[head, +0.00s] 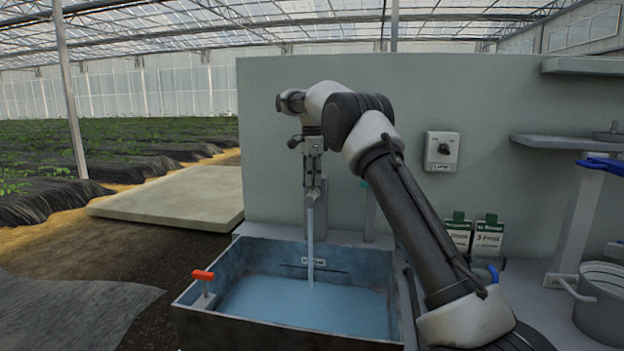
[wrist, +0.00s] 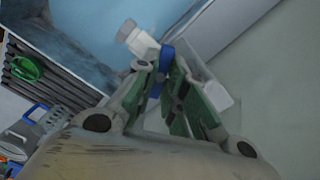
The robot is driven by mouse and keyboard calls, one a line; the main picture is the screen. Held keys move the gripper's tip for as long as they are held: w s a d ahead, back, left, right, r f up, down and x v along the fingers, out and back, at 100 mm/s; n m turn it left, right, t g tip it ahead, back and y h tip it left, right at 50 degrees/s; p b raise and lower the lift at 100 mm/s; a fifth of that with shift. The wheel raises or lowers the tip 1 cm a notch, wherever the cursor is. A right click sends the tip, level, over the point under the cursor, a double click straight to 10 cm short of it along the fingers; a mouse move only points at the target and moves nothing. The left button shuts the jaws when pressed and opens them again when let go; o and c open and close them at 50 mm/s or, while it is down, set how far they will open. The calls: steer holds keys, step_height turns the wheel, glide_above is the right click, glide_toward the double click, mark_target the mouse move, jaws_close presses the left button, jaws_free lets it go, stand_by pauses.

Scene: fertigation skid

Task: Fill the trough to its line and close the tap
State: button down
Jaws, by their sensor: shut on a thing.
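The trough (head: 190,322) is an open grey-blue metal box in front of the panel, holding a broad sheet of blue water (head: 305,305). A dark line (head: 335,269) runs on its inner back wall under a small white label; the water's back edge sits just below it. A stream of water (head: 310,235) falls from the tap (head: 314,196) into the trough. My gripper (head: 312,178) is at the tap. In the wrist view my gripper (wrist: 163,68) is shut on the blue tap handle (wrist: 167,57), beside the pale tap body (wrist: 138,40).
A red-orange handle (head: 203,275) stands on the trough's left corner. A grey switch box (head: 441,151) is on the panel, right of my arm. Green-and-white packets (head: 488,237) and a metal bucket (head: 602,300) stand at the right. A pale slab (head: 175,198) lies at left.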

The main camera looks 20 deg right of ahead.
steer(key=n, duration=0.3)
steer(key=shift+n, duration=2.1)
steer(key=c, duration=1.5)
jaws_free()
steer(key=shift+r, duration=3.75)
